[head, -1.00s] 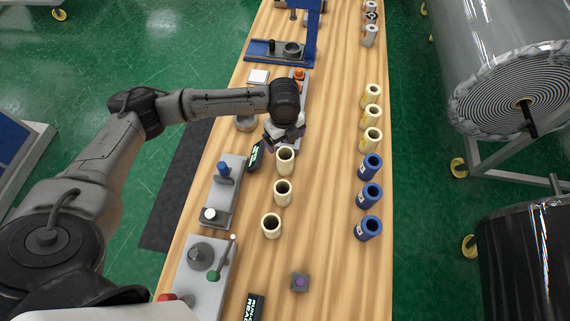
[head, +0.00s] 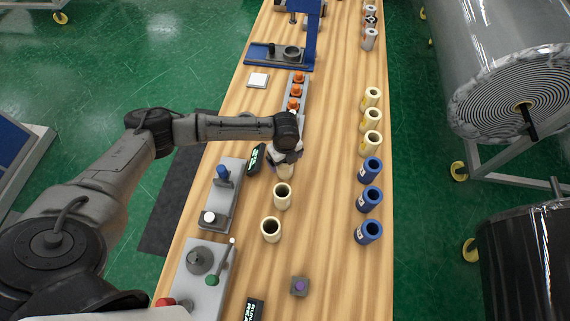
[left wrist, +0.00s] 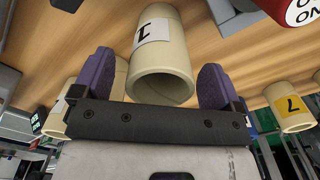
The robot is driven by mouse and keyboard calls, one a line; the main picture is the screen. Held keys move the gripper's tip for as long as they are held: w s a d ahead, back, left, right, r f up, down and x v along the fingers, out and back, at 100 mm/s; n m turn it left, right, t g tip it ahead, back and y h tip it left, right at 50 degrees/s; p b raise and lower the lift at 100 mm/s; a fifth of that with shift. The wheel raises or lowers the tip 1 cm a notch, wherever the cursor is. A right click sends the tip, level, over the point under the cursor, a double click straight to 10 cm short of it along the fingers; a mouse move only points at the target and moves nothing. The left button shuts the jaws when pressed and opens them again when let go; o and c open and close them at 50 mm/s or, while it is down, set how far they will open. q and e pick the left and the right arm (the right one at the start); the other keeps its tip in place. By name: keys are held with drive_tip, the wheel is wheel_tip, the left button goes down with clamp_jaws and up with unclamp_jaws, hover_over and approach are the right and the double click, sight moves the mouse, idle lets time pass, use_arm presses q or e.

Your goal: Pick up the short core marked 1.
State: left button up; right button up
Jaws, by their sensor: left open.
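The short core marked 1 is a cream tube with a white label; in the left wrist view the core (left wrist: 158,50) lies between my two fingers with its open end facing the gripper. In the head view the core (head: 285,172) is mostly hidden under my left gripper (head: 286,158). The left gripper is open, with a purple-grey finger on either side of the core; the left wrist view shows the fingers (left wrist: 155,80) not closed on it. Contact cannot be told. My right gripper is not in view.
Two more cream cores (head: 282,195) (head: 271,229) stand nearer. Cream cores (head: 371,143) and blue cores (head: 369,198) line the right side. A grey fixture with a blue knob (head: 222,174) and a black display (head: 257,157) are to the left. Orange pieces (head: 297,90) stand behind.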

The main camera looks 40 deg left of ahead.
use_arm(q)
drive_tip(key=shift+f, duration=0.95)
drive_tip(key=shift+c, duration=0.3)
drive_tip(key=c, duration=1)
